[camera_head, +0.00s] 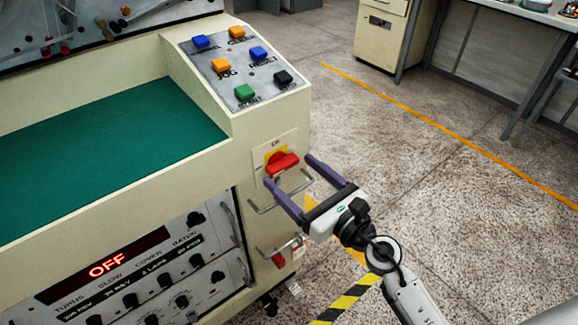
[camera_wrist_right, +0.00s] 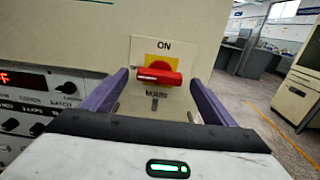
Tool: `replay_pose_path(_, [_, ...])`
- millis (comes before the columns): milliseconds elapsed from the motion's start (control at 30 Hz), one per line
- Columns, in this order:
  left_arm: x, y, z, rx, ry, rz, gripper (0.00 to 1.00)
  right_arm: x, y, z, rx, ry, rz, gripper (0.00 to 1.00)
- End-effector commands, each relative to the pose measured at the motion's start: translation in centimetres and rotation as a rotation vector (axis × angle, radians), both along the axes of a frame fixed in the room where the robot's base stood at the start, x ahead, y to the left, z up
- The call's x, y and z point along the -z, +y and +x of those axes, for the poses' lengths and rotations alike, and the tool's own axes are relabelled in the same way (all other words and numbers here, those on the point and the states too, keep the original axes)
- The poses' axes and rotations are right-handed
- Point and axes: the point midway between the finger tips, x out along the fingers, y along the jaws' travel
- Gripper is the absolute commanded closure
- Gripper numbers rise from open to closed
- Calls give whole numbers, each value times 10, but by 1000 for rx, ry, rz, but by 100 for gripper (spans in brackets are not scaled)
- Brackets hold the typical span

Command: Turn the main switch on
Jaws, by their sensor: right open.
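The main switch (camera_head: 282,163) is a red rotary handle on a yellow plate, on the front face of the cream machine below the button panel. In the right wrist view the red handle (camera_wrist_right: 158,74) lies roughly horizontal, under the word ON and above the word MAIN. My right gripper (camera_head: 288,168) is open, its two purple fingers pointing at the switch, one on each side of it. I cannot tell whether a finger touches the handle; no grip on it shows. The display (camera_head: 107,265) reads OFF in red. My left gripper is not in view.
A button panel (camera_head: 235,68) with several coloured buttons sits above the switch. Metal handles (camera_head: 280,200) and a second red switch (camera_head: 278,258) stick out below it. A green work surface (camera_head: 110,150) lies to the left.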

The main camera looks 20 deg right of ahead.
Motion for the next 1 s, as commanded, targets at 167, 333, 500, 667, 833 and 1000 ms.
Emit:
replay_pose_path(167, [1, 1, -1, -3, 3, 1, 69, 0, 7, 18, 1, 0, 2, 20])
replay_pose_path(333, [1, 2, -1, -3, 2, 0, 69, 1, 8, 23, 1, 1, 2, 20])
replay_pose_path(500, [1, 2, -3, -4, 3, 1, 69, 1, 8, 23, 1, 1, 3, 20])
replay_pose_path(667, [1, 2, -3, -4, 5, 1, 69, 1, 8, 22, 1, 1, 3, 46])
replay_pose_path(833, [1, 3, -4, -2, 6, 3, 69, 1, 8, 22, 1, 1, 3, 62])
replay_pose_path(1000, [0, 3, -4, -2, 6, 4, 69, 0, 8, 22, 0, 8, 22, 61])
